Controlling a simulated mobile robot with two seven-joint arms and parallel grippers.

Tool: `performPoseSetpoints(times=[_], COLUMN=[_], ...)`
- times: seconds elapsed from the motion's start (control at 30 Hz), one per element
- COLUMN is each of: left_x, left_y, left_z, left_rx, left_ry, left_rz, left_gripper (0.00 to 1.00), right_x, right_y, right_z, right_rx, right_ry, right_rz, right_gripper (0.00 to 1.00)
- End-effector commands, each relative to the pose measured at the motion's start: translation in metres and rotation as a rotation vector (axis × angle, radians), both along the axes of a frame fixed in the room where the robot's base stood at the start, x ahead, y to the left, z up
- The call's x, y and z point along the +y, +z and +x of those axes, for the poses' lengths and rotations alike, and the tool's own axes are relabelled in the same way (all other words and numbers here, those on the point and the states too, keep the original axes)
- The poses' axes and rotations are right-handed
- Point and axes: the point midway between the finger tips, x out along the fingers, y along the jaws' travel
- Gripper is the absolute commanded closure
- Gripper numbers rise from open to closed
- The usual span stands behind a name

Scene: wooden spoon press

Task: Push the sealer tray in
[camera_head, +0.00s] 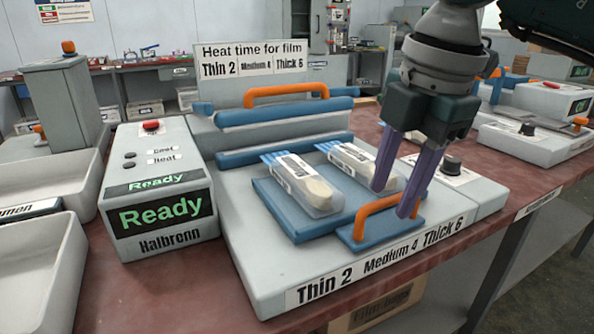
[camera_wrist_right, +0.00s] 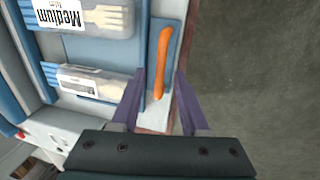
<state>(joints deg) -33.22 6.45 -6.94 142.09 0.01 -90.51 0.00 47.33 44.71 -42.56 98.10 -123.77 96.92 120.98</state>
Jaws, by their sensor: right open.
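The sealer tray (camera_head: 275,210) is a blue plate on the sealer's pale base, below the raised blue upper bar (camera_head: 285,112). Two clear packets (camera_head: 310,185) (camera_head: 362,160) with labels lie on it. At its front is a blue plate with an orange handle (camera_head: 370,212). My right gripper (camera_head: 390,201) points down at this handle, open, one finger on each side of it. In the right wrist view, the handle (camera_wrist_right: 162,62) lies between the open fingertips (camera_wrist_right: 160,78), with gaps visible. I cannot tell whether either finger touches it. My left gripper is not in view.
A control box (camera_head: 160,185) showing "Ready" stands left of the sealer. A dark knob (camera_head: 452,164) is on the sealer's right side. White bins (camera_head: 40,265) are at far left. The sealer stands near the red table's front edge, with grey floor beyond.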

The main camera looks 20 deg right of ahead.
Motion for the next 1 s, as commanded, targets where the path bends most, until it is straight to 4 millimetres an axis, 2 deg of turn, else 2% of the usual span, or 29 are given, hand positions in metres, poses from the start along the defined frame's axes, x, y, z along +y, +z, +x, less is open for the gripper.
performPoseSetpoints(times=[0.23,0.63,1.0], left_x=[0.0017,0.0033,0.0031], left_y=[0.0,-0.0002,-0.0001], left_z=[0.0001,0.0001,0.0], left_rx=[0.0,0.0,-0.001], left_ry=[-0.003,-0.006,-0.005], left_rz=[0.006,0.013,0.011], left_gripper=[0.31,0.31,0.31], right_x=[0.0,0.0,0.0], right_y=[-0.001,-0.0007,-0.0005], right_z=[0.0002,0.0,0.0001], right_rx=[0.0,0.0,0.0], right_ry=[0.001,0.001,0.001], right_rz=[0.0,0.0,0.0], right_gripper=[0.55,1.0,1.0])
